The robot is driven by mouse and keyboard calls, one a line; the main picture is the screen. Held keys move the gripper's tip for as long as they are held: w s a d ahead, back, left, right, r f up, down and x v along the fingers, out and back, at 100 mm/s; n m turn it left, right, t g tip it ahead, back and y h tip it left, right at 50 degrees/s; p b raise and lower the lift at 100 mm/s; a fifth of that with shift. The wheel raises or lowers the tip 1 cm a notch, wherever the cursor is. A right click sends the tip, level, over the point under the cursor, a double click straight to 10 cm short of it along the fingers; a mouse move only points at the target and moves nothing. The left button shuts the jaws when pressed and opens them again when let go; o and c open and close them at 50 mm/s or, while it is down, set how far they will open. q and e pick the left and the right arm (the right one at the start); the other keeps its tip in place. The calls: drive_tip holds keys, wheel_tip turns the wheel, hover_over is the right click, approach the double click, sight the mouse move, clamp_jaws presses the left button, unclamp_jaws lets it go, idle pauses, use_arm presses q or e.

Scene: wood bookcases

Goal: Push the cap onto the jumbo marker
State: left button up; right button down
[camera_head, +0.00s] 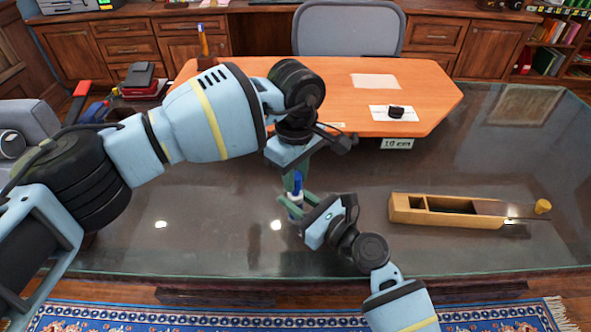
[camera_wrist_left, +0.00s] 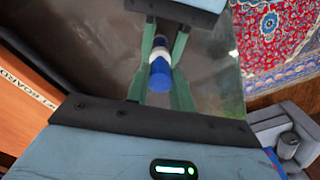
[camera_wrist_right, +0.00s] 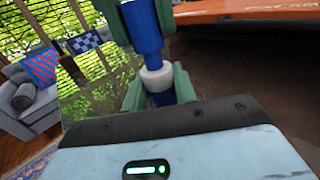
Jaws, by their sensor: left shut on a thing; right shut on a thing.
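The jumbo marker (camera_head: 295,212) stands about upright above the glass desk, with a blue body and a white collar (camera_wrist_right: 157,80). My right gripper (camera_head: 294,203) is shut on the marker from the lower right; its fingers also show in the right wrist view. The blue cap (camera_head: 297,184) is directly above the collar, in line with the marker. My left gripper (camera_head: 293,182) is shut on the cap (camera_wrist_left: 160,76) from above. The cap's lower end appears to meet the white collar (camera_wrist_left: 160,55); I cannot tell how far it is pushed on.
A wooden box (camera_head: 447,211) with open compartments lies on the glass desk (camera_head: 330,254) to the right. An orange wooden board (camera_head: 340,80) carries a black object (camera_head: 396,112) on white paper. The glass between the box and my right gripper is clear.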

use_arm(q)
drive_tip(key=shift+f, duration=0.3)
drive_tip(key=shift+f, duration=0.65)
idle(0.5)
drive_tip(key=o, duration=1)
wheel_tip(320, 180, up, 12)
use_arm(e)
drive_tip(key=c, duration=1)
unclamp_jaws()
drive_tip(key=shift+c, duration=0.2)
